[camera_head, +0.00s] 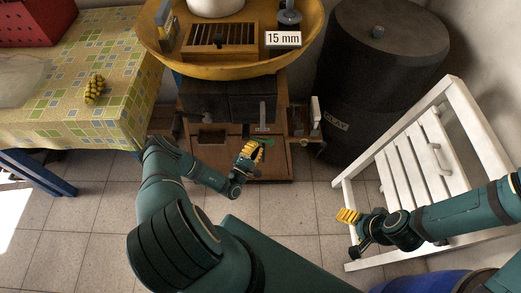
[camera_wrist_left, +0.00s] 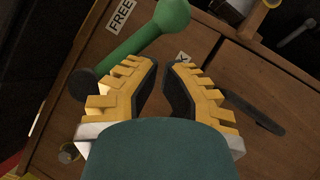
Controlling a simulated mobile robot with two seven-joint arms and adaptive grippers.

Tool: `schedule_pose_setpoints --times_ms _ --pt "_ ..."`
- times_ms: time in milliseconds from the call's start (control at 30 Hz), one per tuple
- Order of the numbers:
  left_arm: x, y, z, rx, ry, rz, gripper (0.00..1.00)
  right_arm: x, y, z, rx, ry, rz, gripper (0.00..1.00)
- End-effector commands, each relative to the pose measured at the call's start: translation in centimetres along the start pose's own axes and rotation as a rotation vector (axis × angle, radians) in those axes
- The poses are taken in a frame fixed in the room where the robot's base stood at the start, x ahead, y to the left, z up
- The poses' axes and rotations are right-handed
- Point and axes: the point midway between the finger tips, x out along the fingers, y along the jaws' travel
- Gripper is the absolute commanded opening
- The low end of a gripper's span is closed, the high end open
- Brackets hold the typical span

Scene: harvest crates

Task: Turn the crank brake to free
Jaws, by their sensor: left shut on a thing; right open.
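The crank brake is a green lever (camera_wrist_left: 140,42) with a round knob, set on a dark pivot on the wooden cabinet front. In the left wrist view its knob end points up and right, just right of the FREE label (camera_wrist_left: 121,15). A second label (camera_wrist_left: 183,58) is mostly hidden by my finger; a K shows. My left gripper (camera_wrist_left: 164,64) is shut on the lever, its yellow fingertips close together by it; the exact contact is hard to see. In the head view the left gripper (camera_head: 256,147) is at the cabinet. My right gripper (camera_head: 347,216) is open and empty.
A yellow basin (camera_head: 160,58) tops the wooden cabinet, with a 15 mm sign (camera_head: 283,39). A dark barrel (camera_head: 375,70) stands right of it. A white slatted rack (camera_head: 395,155) lies near my right arm. A tiled-cloth table (camera_head: 60,110) is at left.

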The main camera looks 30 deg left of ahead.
Motion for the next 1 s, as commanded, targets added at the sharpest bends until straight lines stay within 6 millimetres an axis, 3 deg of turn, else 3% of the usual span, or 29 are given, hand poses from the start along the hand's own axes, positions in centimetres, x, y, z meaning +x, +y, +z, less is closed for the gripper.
schedule_pose_setpoints --times_ms 667,1000 --pt "1.2 0.9 1.7 -0.192 0.000 0.125 0.00 0.1 0.0 0.0 -0.001 0.000 -0.001 0.70" --pt "1.6 1.5 2.2 -0.201 -0.004 0.135 0.00 -0.7 -0.3 0.1 -0.001 -0.003 -0.001 0.70"
